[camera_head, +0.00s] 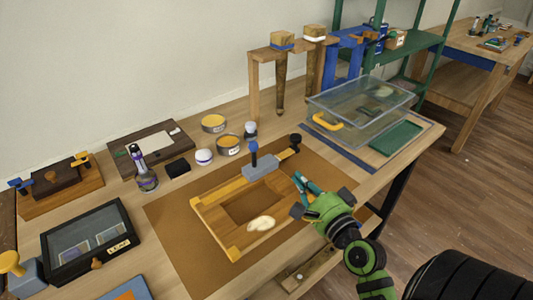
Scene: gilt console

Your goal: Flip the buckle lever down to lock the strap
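A yellow-edged wooden frame (231,255) lies on a brown mat on the workbench. A grey buckle block (262,167) sits across its far side. A lever with a dark blue knob (254,147) stands upright at the block's left end. A strip runs from the block's right end to a black knob (295,138). I cannot make out a separate strap. My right gripper (298,177), green with teal fingers, is right of the frame, apart from the lever. Its fingers lie close together with nothing visible between them; whether they are fully shut is unclear. My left gripper is out of view.
Behind the buckle stand open tins (229,143) and small jars (204,157). A clear bin (362,110) with a yellow handle is at the back right, beside a wooden stand (255,85). A dark glazed box (92,242) is at left. The mat's near part is bare.

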